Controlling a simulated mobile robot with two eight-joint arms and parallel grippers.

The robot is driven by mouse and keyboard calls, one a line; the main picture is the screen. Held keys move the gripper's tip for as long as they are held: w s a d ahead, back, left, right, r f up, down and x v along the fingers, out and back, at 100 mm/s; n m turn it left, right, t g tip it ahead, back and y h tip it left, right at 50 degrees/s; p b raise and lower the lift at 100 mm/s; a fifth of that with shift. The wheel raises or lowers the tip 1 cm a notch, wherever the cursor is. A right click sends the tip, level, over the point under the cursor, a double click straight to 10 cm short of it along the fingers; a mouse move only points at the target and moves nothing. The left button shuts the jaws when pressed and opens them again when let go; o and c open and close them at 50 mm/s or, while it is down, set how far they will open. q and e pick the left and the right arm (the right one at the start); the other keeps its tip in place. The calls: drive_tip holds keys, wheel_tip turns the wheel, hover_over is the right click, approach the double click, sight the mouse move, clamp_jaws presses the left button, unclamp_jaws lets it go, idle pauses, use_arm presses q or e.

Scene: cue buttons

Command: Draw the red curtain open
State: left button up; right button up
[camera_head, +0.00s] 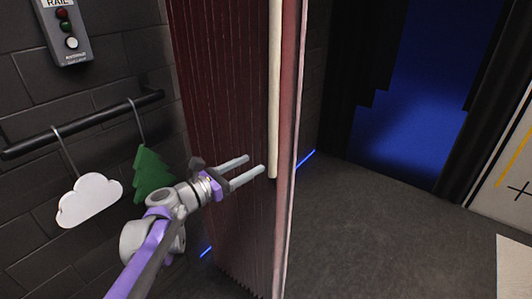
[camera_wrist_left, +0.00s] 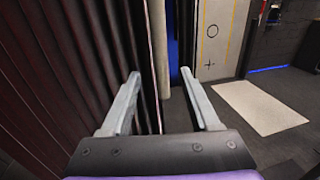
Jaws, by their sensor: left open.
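The red curtain (camera_head: 222,90) hangs in pleats in the middle of the head view and fills the left of the left wrist view (camera_wrist_left: 62,70). A cream upright rod (camera_head: 274,80) hangs along its right edge, beside a pale pink edge strip. My left gripper (camera_head: 255,164) is open and empty, its fingers pointing right toward the rod's lower end. In the left wrist view, the rod (camera_wrist_left: 158,45) shows between the two fingertips (camera_wrist_left: 160,74); I cannot tell whether it is between them in depth. My right gripper is not in view.
A button box (camera_head: 68,32) is on the brick wall at upper left. A black rail (camera_head: 82,124) below holds a white cloud (camera_head: 88,198) and a green tree (camera_head: 152,174). Right of the curtain, the dark floor (camera_head: 390,225) is open. A pale mat (camera_wrist_left: 258,107) lies beyond.

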sight(273, 154)
use_arm(q)
drive_tip(key=x, duration=0.9)
drive_tip(key=shift+d+p, duration=0.1)
drive_tip(key=shift+p, duration=0.25)
clamp_jaws()
idle(0.9)
